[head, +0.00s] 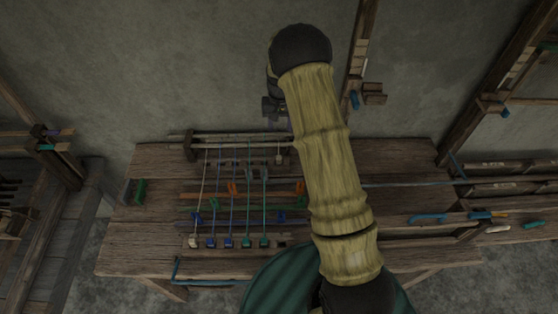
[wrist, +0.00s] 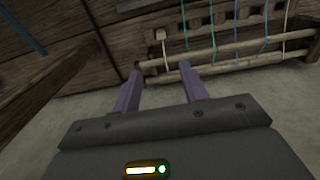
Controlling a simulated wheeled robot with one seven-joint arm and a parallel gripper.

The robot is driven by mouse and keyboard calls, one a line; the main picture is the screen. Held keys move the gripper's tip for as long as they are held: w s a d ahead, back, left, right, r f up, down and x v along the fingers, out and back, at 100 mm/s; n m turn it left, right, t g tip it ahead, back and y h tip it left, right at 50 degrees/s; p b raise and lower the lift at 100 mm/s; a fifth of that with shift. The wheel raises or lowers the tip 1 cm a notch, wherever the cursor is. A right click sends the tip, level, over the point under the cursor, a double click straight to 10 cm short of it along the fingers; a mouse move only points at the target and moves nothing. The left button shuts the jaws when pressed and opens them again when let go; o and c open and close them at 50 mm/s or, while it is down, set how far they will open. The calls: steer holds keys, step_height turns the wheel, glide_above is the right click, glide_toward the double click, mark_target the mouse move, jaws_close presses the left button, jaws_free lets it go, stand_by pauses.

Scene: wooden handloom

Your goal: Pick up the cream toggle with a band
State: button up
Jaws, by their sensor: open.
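A small cream toggle (head: 279,158) hangs on a short cord at the back rail of the loom table. The wrist view shows it as a pale block (wrist: 161,35) just past the gap between my fingertips, its cord running to the rail. Another cream toggle (head: 194,241) lies at the front left end of a long cream cord. I cannot make out a band on either. My gripper (head: 272,108) is above and behind the back rail; its two purple fingers (wrist: 160,68) are apart with nothing between them.
Blue and green toggles (head: 238,243) end the neighbouring cords. The pale back rail (head: 240,138) runs close to my fingertips. A wooden post (head: 360,45) stands to the right of my arm. A green brush-like item (head: 138,191) lies at the table's left.

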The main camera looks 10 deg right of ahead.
steer(key=p, duration=0.4)
glide_above(279, 156)
steer(key=f, duration=1.1)
steer(key=shift+w+d+f, duration=0.2)
steer(key=shift+w+f, duration=0.05)
steer(key=shift+s+a+f+p, duration=0.15)
steer(key=shift+s+f+p, duration=0.05)
steer(key=shift+f+p, duration=0.65)
steer(key=shift+a+f+p, duration=0.1)
steer(key=shift+f+p, duration=0.7)
steer(key=shift+f, duration=0.95)
steer(key=shift+c, duration=0.2)
jaws_close()
